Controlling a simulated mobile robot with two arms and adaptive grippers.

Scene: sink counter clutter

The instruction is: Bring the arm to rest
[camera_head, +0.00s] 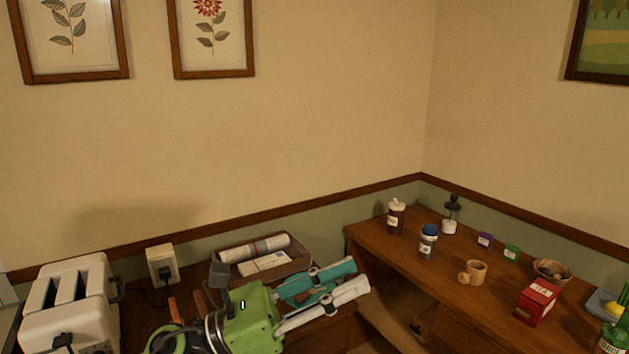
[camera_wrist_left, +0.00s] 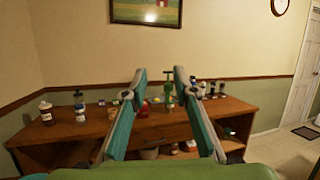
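My left gripper (camera_head: 352,279) comes in from the lower left in the head view, with a green body and teal and pale fingers. In the left wrist view its two fingers (camera_wrist_left: 160,78) stand apart with nothing between them, so it is open and empty. It is in the air in front of the wooden cabinet (camera_head: 400,285), left of the things on its top. My right gripper is in neither view.
A toaster (camera_head: 65,310) and a basket (camera_head: 290,267) with papers are beside my left arm. The cabinet top holds a brown jar (camera_head: 396,218), a blue-lidded jar (camera_head: 428,243), a mug (camera_head: 474,272), a red box (camera_head: 537,302) and a bowl (camera_head: 552,272).

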